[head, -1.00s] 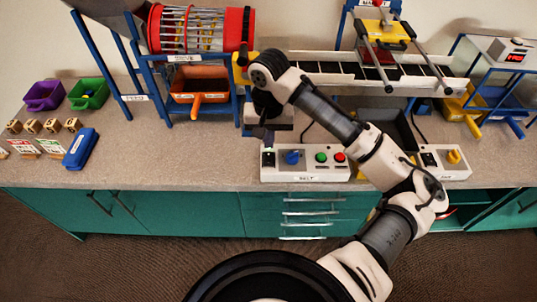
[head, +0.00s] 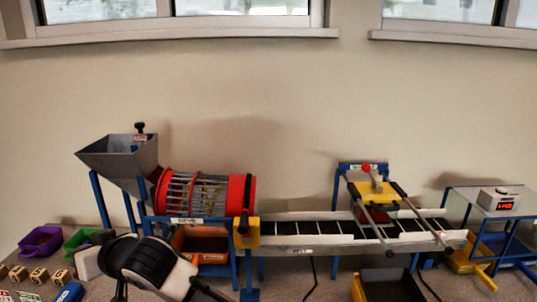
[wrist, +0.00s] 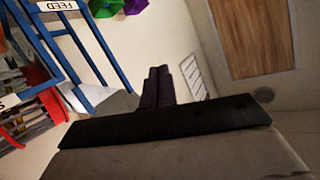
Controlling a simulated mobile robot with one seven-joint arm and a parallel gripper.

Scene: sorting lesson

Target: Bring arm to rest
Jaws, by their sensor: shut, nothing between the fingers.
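My gripper (wrist: 158,74) shows in the wrist view with its two dark fingers together and nothing between them. It is raised in free air, touching nothing that I can see. In the head view part of my arm (head: 150,264) shows at the lower left, in front of the left end of the bench. The fingers cannot be made out clearly there.
A grey hopper (head: 120,160) and a red-ended drum (head: 200,193) stand behind my arm. A conveyor (head: 320,228) runs right from them. The purple bin (head: 41,241) and green bin (head: 78,239) are at the left.

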